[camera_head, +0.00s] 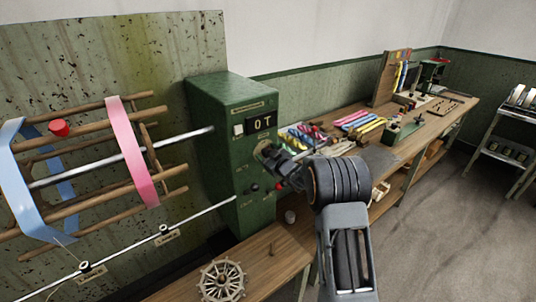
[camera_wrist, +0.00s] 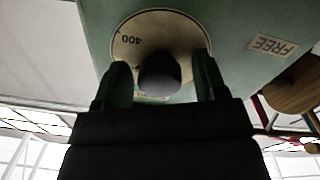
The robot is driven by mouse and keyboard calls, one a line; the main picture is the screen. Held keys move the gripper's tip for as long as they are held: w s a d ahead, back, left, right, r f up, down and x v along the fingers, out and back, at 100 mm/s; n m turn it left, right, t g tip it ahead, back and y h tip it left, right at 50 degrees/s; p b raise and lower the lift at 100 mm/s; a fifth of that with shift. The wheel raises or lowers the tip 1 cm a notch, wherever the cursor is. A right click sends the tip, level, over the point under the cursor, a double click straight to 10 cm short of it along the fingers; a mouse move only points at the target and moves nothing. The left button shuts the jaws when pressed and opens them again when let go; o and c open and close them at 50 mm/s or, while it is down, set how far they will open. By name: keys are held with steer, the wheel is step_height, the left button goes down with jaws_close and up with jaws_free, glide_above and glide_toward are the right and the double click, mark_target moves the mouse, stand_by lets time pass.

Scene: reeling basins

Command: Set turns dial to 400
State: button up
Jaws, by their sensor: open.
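A green control box (camera_head: 232,135) stands beside the reel, with a small dark display (camera_head: 262,123) that reads "0T". In the wrist view, the round pale turns dial (camera_wrist: 128,50) carries the mark "400", seen rotated, at its left part. A dark rounded knob (camera_wrist: 160,76) sits at the dial's middle. My gripper (camera_wrist: 163,82) is open, with one finger on each side of the knob; I cannot tell whether they touch it. In the head view my gripper (camera_head: 274,160) is at the box front and covers part of the dial. The knob's pointer is not clear.
A reel with a pink band (camera_head: 130,150) and a blue band (camera_head: 30,180) is at left. Below the dial are small controls on the box. A long workbench (camera_head: 415,145) with colored skeins runs right. A "FREE" label (camera_wrist: 271,46) is near the dial.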

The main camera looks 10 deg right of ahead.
steer(key=c, duration=0.9)
steer(key=shift+m, duration=1.3)
steer(key=m, duration=0.3)
steer(key=shift+m, duration=0.3)
steer(key=m+p, duration=0.1)
steer(key=m, duration=0.4)
steer(key=shift+p, duration=0.35)
steer(key=shift+m, duration=0.4)
